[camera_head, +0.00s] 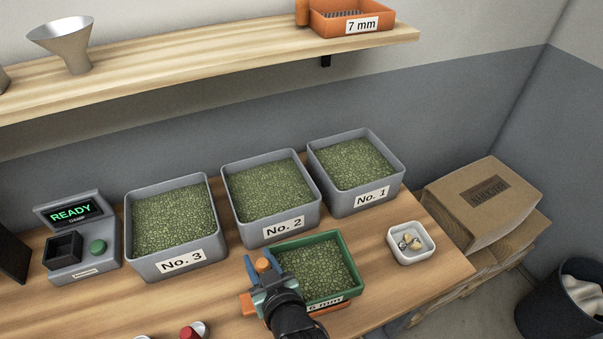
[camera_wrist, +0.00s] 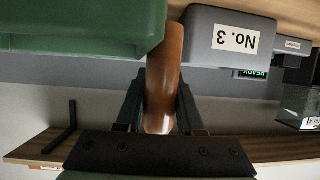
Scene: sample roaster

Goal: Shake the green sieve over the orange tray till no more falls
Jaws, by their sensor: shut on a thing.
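The green sieve (camera_head: 341,243) is full of small green beans and has a "6 mm" label on its front side. The orange tray (camera_head: 248,304) shows only in part, as orange edges below and beside the sieve. The inside of the tray is hidden. My gripper (camera_head: 267,276) is at the sieve's left side, shut on its orange-brown handle. In the wrist view the handle (camera_wrist: 163,75) runs between the fingers, and the sieve's green wall (camera_wrist: 80,30) is at the upper left. The gap between sieve and tray cannot be told.
Grey bins No. 3 (camera_head: 140,262), No. 2 (camera_head: 251,236) and No. 1 (camera_head: 343,206) stand behind, full of green beans. A small white dish (camera_head: 428,254) is on the right. A "READY" device (camera_head: 84,258) is on the left. A shelf (camera_head: 210,77) hangs above.

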